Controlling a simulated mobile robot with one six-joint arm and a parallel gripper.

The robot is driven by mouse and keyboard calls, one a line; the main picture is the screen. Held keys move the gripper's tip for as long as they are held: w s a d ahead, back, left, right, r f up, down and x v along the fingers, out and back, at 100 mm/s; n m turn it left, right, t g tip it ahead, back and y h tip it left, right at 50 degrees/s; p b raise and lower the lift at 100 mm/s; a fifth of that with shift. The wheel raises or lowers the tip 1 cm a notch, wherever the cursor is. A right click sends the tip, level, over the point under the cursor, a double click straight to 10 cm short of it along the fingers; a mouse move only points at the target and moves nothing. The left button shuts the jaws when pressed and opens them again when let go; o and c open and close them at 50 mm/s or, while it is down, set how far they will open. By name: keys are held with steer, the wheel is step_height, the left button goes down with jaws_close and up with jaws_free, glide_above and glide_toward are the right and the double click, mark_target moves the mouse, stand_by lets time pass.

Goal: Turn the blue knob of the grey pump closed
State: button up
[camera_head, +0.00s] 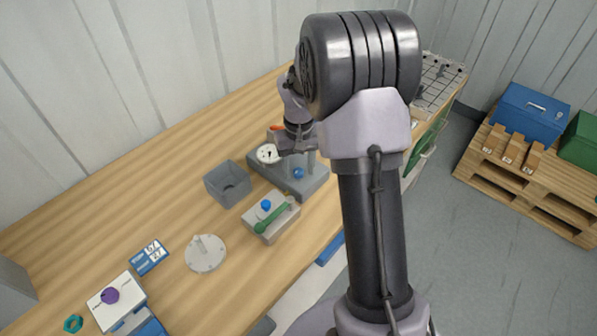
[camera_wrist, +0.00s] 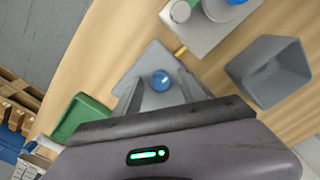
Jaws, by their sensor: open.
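The grey pump (camera_head: 314,184) stands on the wooden bench, with a round white gauge (camera_head: 268,153) and a small blue knob (camera_head: 298,173). In the wrist view the blue knob (camera_wrist: 161,81) shows from above on the pump's grey base (camera_wrist: 150,62). My gripper (camera_head: 296,150) is over the pump in the head view and hides part of it. In the wrist view my gripper (camera_wrist: 160,98) has its two fingers spread, one on each side of the knob in the picture. Nothing is held. I cannot tell the height of the fingertips above the knob.
A block with another blue knob (camera_head: 265,204) and a green lever (camera_head: 272,220) stands nearby. An open grey bin (camera_head: 228,186) is left of the pump. A grey disc (camera_head: 206,255) and a purple-knobbed box (camera_head: 117,300) are nearer. A pallet (camera_head: 530,180) stands right.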

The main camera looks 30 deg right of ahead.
jaws_close()
steer(key=shift+m, duration=0.3)
steer(key=m, duration=0.8)
steer(key=shift+w+a+m, duration=0.1)
steer(key=shift+m, duration=0.2)
steer(key=m+b, duration=0.1)
steer(key=m, duration=0.3)
steer(key=shift+m+b, duration=0.4)
steer(key=shift+m, duration=2.1)
